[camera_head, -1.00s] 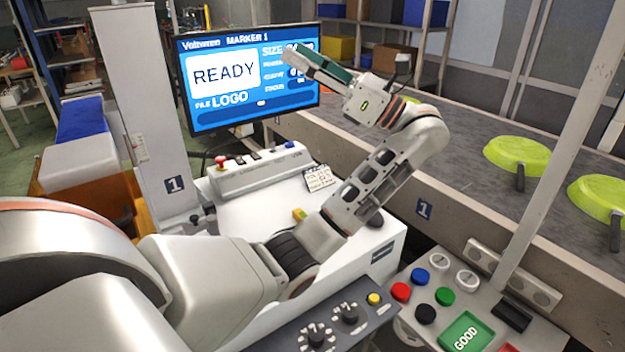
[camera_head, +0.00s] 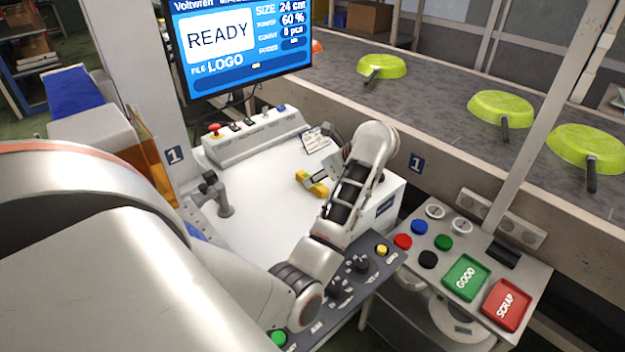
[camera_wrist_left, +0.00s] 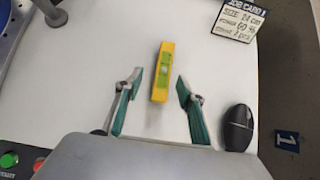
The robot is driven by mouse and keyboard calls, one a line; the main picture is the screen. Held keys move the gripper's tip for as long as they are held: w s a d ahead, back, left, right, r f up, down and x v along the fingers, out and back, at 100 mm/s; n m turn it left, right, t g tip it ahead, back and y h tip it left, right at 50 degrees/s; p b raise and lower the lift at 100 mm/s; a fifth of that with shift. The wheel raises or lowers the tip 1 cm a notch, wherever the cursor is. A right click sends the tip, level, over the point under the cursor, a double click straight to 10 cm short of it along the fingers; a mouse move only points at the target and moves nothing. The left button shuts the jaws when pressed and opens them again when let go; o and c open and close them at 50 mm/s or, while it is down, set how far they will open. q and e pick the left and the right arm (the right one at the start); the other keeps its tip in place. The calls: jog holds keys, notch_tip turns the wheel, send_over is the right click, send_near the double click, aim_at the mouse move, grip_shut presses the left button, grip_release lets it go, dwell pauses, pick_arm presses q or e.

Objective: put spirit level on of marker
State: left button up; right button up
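The yellow spirit level (camera_head: 309,184) with a green middle lies on the white top (camera_head: 262,205) of the marker in the head view. In the left wrist view the level (camera_wrist_left: 163,68) lies lengthwise between the fingertips of my left gripper (camera_wrist_left: 160,80). The teal fingers are spread wide, with a gap on both sides of the level. In the head view my forearm and wrist hide most of this gripper. The marker's screen (camera_head: 222,38) reads READY and LOGO. My right gripper is out of view.
A job card (camera_wrist_left: 240,18) and a black mouse (camera_wrist_left: 239,127) are right of the level. A control box (camera_head: 250,138) with a red button is at the back. A conveyor (camera_head: 430,115) carries green pans (camera_head: 500,106). GOOD (camera_head: 466,277) and SCRAP (camera_head: 507,304) buttons stand front right.

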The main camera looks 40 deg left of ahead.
pick_arm(q)
jog(key=x, duration=0.3)
jog(key=b+x, duration=0.1)
jog(key=x, duration=0.1)
jog(key=shift+w, duration=0.35)
jog(key=shift+d, duration=0.1)
grip_shut()
